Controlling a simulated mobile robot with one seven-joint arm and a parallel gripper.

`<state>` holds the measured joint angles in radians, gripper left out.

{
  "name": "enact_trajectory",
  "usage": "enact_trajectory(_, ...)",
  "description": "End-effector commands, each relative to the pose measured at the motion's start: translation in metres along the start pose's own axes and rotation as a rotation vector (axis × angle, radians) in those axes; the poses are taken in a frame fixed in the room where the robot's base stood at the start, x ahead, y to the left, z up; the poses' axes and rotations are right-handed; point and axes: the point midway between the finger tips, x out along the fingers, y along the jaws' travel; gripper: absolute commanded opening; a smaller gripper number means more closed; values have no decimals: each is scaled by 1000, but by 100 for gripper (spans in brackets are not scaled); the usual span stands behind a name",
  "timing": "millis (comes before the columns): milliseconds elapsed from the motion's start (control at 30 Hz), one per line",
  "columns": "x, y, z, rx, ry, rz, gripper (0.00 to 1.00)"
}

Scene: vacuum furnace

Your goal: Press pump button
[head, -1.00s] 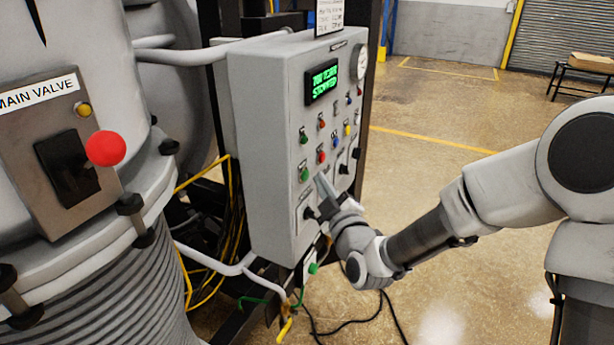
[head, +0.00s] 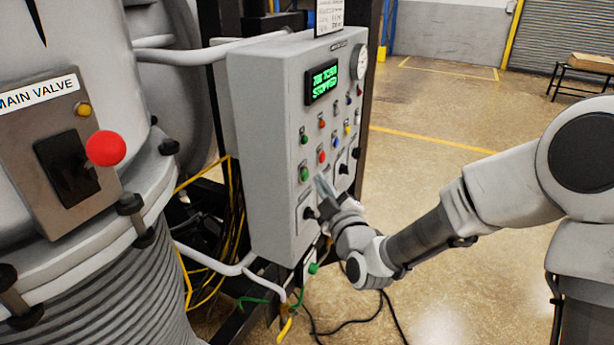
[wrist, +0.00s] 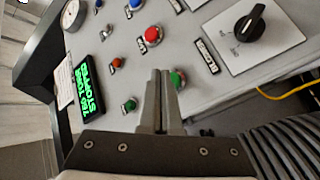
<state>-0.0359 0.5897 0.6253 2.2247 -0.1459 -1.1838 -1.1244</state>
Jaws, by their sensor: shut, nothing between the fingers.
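The grey control panel (head: 275,130) stands in the middle of the head view, with several coloured buttons. A green button (head: 304,174) is at its lower left, with a red button (head: 321,156) up and right of it. Labels are too small to read, so I cannot tell which is the pump button. My gripper (head: 319,179) is shut and empty, its fingertips close to the panel face beside the lower green button. In the wrist view, my gripper (wrist: 160,73) has the green button (wrist: 177,78) just right of its fingertips, partly hidden. Contact cannot be told.
A black knob (wrist: 250,22) on a white plate sits near the buttons. The main valve box (head: 65,150) with a red ball (head: 106,148) is at the left. Floor to the right is open.

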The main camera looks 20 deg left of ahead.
Motion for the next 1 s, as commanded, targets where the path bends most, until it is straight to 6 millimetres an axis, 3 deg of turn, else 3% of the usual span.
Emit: enact_trajectory(1000, 7, -6, -5, 0, 0, 1, 0)
